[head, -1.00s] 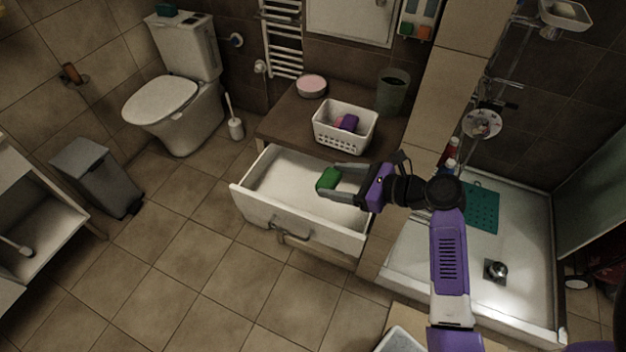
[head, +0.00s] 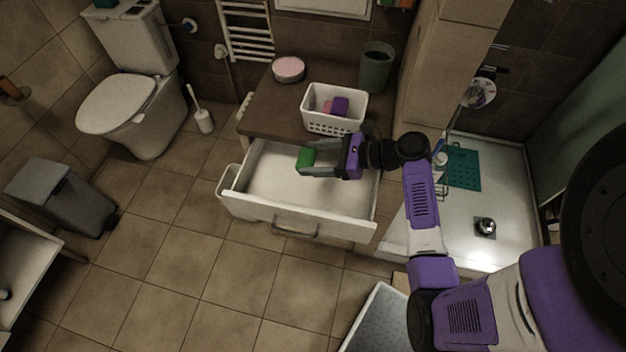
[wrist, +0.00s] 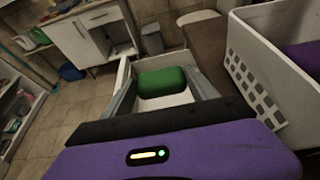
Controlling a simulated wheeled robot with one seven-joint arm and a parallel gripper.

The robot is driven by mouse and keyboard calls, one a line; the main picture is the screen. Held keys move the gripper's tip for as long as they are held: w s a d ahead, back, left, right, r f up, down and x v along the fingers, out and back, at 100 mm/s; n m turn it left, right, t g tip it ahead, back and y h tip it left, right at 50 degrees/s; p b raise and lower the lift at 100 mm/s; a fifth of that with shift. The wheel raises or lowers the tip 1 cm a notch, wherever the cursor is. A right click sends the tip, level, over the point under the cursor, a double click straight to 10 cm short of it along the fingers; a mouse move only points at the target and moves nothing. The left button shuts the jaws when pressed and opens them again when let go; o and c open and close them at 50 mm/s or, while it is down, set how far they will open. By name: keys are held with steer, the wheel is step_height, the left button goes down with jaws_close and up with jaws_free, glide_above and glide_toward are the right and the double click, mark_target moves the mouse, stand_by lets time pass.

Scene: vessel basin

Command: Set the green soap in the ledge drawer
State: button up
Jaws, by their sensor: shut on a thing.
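The green soap (head: 306,158) is a small rounded block held between the fingertips of my gripper (head: 318,160). My gripper is shut on it, and the arm reaches in from the right. The soap also shows in the wrist view (wrist: 162,82), between the two fingers. The ledge drawer (head: 262,205) is white, pulled open and empty as far as I see. The soap and the fingers are over the drawer's back part, near the ledge. I cannot tell exactly how high they are above its floor.
The brown ledge (head: 272,112) holds a white basket (head: 334,122) with pink and purple items, a pink round dish (head: 288,68) and a dark cup (head: 376,66). The basket stands close behind my gripper.

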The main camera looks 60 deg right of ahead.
glide_above(315, 193)
step_height(315, 193, down, 12)
steer(key=shift+w+r+b, duration=0.1)
steer(key=shift+r+b, duration=0.1)
steer(key=shift+b, duration=0.25)
steer(key=shift+f+b, duration=0.35)
steer(key=shift+f, duration=0.25)
steer(key=o, duration=1.4)
steer(key=shift+d+r+p, duration=0.1)
steer(key=shift+r+p, duration=0.25)
steer(key=shift+r, duration=0.15)
steer(key=v, duration=1.2)
steer(key=shift+r, duration=0.15)
